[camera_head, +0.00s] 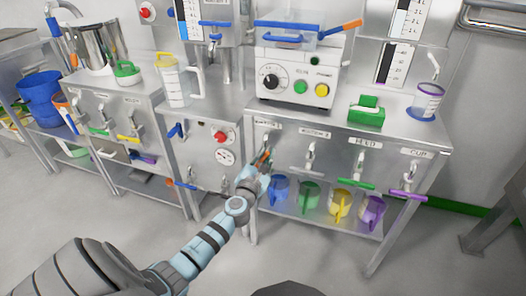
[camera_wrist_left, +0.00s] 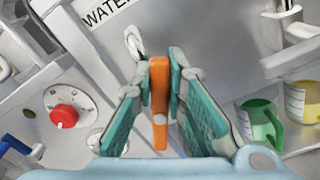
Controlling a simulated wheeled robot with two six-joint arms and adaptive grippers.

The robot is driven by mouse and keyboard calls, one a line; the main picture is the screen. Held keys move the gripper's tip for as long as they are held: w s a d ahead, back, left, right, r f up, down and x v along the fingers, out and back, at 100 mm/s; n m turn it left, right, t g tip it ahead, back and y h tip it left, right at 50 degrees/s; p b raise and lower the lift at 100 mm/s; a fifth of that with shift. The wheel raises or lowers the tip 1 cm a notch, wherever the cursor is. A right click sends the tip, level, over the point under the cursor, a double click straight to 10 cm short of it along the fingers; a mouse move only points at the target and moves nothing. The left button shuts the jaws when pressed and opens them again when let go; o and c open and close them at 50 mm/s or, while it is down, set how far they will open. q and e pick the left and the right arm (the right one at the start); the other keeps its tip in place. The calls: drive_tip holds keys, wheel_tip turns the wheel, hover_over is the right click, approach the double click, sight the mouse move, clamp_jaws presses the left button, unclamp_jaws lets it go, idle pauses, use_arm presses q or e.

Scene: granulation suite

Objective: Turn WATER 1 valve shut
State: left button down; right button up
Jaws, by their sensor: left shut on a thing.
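The valve with the orange lever is on the bench front under a label that reads WATER, partly cut off, in the left wrist view (camera_wrist_left: 105,12). Its orange lever (camera_wrist_left: 158,118) runs up and down in that view, below a metal spout or fitting (camera_wrist_left: 134,42). My left gripper (camera_wrist_left: 166,72) has its two teal fingers on either side of the lever, shut on it. In the head view my left gripper (camera_head: 262,163) reaches the valve at the bench's left end and hides most of the lever. My right gripper is not in view.
Other valves with green (camera_head: 356,184) and purple (camera_head: 408,195) levers are to the right. Blue (camera_head: 279,188), green (camera_head: 309,196), yellow (camera_head: 341,204) and purple (camera_head: 371,211) jugs stand on the shelf below. A red knob (camera_wrist_left: 64,116) is on the panel to the left.

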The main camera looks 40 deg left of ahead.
use_arm(q)
drive_tip(key=m, duration=0.2)
drive_tip(key=d+m+p, duration=0.1)
drive_tip(key=shift+w+f+m, duration=0.15)
drive_tip(key=shift+f+m, duration=0.15)
drive_tip(key=shift+w+d+f+m+p, duration=0.15)
drive_tip(key=shift+f+m, duration=0.25)
drive_tip(key=shift+m, duration=1.05)
drive_tip(key=shift+s+d+f+m+p, duration=0.15)
drive_tip(key=shift+f+m, duration=0.25)
drive_tip(key=shift+m, duration=1.1)
drive_tip(key=shift+w+d+f+m+p, duration=0.15)
drive_tip(key=shift+f+m+p, duration=0.2)
drive_tip(key=shift+m, duration=1.1)
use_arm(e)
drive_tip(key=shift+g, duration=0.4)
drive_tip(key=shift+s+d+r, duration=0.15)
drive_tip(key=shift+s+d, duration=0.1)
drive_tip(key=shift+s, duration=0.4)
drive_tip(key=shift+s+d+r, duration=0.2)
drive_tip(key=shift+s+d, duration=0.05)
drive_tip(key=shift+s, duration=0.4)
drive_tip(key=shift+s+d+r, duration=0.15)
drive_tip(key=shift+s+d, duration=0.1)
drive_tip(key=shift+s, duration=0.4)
use_arm(q)
drive_tip(key=shift+a, duration=0.1)
drive_tip(key=c, duration=1.6)
unclamp_jaws()
